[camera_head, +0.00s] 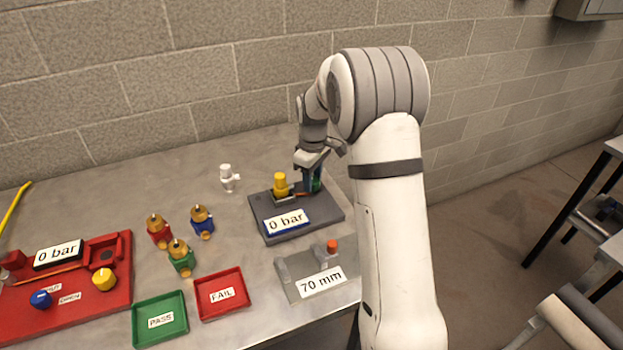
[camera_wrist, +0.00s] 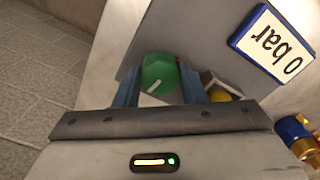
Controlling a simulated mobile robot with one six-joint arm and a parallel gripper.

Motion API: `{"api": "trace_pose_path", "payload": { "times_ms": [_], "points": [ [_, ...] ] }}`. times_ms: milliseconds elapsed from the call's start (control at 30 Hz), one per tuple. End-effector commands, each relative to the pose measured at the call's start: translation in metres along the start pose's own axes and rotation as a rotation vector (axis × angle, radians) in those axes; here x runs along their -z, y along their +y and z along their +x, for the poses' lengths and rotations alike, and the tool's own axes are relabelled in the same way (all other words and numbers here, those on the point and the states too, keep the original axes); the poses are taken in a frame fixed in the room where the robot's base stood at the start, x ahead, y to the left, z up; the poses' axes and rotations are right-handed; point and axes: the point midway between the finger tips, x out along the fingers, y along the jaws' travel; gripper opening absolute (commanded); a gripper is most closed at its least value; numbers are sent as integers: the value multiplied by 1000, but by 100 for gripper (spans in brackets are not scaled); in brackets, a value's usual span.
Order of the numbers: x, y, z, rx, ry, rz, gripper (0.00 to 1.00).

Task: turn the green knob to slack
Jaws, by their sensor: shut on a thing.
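The green knob (camera_wrist: 160,75) has a faceted shape and a white pointer line, and it sits between the two blue fingers of my gripper (camera_wrist: 167,92) in the wrist view. The fingers are closed on its sides. In the head view, my gripper (camera_head: 312,178) reaches down at the back right of the grey fixture plate (camera_head: 262,208), and only a bit of the knob (camera_head: 317,185) shows behind the fingers. A display reading "0 bar" (camera_head: 286,222) stands at the front of that plate. No slack mark is readable in either view.
A white fitting (camera_head: 228,178) and several coloured brass valves (camera_head: 180,256) stand further left. A grey "70 mm" gauge (camera_head: 318,283), a green PASS tray (camera_head: 160,343) and a red FAIL tray (camera_head: 221,314) lie in front. The block wall is close behind.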

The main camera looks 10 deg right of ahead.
Motion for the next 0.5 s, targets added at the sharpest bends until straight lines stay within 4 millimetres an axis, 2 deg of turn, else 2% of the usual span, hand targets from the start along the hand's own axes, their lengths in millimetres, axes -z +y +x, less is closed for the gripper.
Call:
{"api": "trace_pose_path", "payload": {
  "times_ms": [500],
  "points": [
    [2,0,-2,-3,5,-72,14]
  ]
}}
